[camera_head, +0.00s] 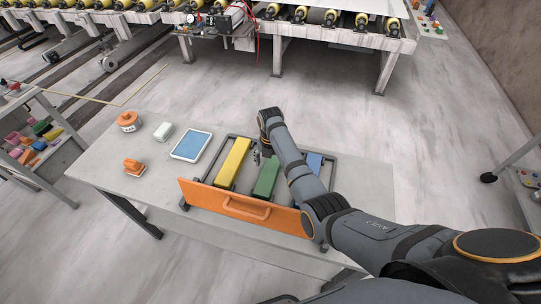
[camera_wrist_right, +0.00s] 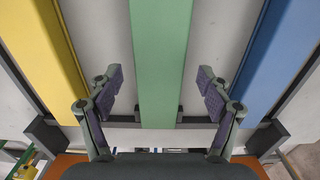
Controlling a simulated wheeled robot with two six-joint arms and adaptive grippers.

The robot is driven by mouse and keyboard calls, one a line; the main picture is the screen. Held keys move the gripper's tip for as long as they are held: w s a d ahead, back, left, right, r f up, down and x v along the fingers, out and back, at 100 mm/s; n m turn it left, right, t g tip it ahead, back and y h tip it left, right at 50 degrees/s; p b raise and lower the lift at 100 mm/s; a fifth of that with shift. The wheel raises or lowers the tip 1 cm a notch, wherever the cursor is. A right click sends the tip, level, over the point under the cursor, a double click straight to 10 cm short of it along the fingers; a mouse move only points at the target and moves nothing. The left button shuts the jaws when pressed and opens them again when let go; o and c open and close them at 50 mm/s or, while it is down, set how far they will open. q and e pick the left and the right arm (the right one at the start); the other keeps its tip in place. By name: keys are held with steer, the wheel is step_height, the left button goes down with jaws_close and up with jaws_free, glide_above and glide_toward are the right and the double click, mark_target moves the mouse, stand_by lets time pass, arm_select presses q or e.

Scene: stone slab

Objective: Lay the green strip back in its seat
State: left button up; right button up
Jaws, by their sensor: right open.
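The green strip (camera_head: 267,177) lies in the dark frame on the table, between the yellow strip (camera_head: 234,162) and the blue strip (camera_head: 313,164). My right gripper (camera_head: 256,157) is above the green strip, partly hidden by its own arm. In the right wrist view the gripper (camera_wrist_right: 160,92) is open, with one finger on each side of the green strip (camera_wrist_right: 160,50) and a gap on both sides. The strip's near end lies over the frame's dark crossbar (camera_wrist_right: 205,121). I cannot tell whether it is fully down in its seat. My left gripper is not in view.
An orange front panel with a handle (camera_head: 245,209) closes the frame's near side. The table's right end is bare.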

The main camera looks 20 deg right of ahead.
mark_target(270, 169)
step_height(270, 169, up, 10)
steer(key=b, duration=0.1)
steer(key=shift+f, duration=0.15)
steer(key=shift+f, duration=0.1)
